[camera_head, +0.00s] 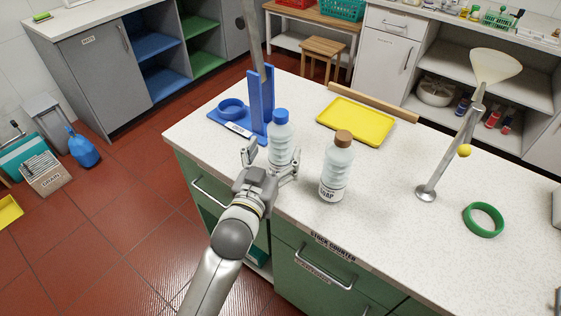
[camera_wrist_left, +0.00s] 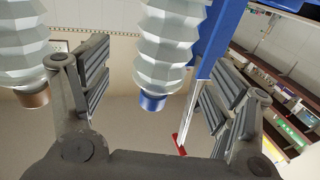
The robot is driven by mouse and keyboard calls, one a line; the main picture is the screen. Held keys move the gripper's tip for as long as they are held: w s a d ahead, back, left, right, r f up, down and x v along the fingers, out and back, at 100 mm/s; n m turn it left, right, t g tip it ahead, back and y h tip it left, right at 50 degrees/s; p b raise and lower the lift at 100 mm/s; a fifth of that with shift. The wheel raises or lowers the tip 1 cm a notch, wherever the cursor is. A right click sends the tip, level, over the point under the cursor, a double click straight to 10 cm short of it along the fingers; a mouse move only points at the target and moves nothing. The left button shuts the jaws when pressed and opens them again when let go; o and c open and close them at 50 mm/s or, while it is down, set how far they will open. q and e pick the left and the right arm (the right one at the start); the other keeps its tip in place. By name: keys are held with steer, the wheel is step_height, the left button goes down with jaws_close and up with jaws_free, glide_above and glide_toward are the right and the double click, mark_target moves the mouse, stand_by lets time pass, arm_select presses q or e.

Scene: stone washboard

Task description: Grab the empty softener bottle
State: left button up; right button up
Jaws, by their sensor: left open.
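A pale ribbed bottle with a blue cap (camera_head: 281,143) stands upright on the counter. Its label is hidden, and I cannot tell whether it is empty. A similar bottle with a brown cap (camera_head: 337,172) stands to its right, with a label that seems to read "SOAP". My left gripper (camera_head: 272,160) is open at the near side of the blue-capped bottle. In the left wrist view, which is upside down, the blue-capped bottle (camera_wrist_left: 170,48) appears between the open fingers (camera_wrist_left: 152,92). The brown-capped bottle (camera_wrist_left: 22,45) is outside them, at the left. My right gripper is not in view.
A blue stand (camera_head: 268,105) is close behind the blue-capped bottle. A yellow tray (camera_head: 356,120) lies farther back. A funnel on a metal stand (camera_head: 450,150) and a green ring (camera_head: 483,219) are at the right. The counter (camera_head: 385,240) is clear at front right.

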mark_target(276, 144)
arm_select(q)
steer(key=shift+w+d, duration=0.1)
steer(key=shift+w, duration=0.2)
steer(key=shift+w+d+r+p, duration=0.1)
steer(key=shift+w+r+p, duration=0.1)
steer(key=shift+w+p, duration=0.25)
steer(key=x, duration=0.3)
steer(key=shift+w+p, duration=0.2)
steer(key=shift+p, duration=0.2)
steer(key=shift+w+f, duration=0.1)
steer(key=shift+w, duration=0.35)
steer(key=c, duration=1)
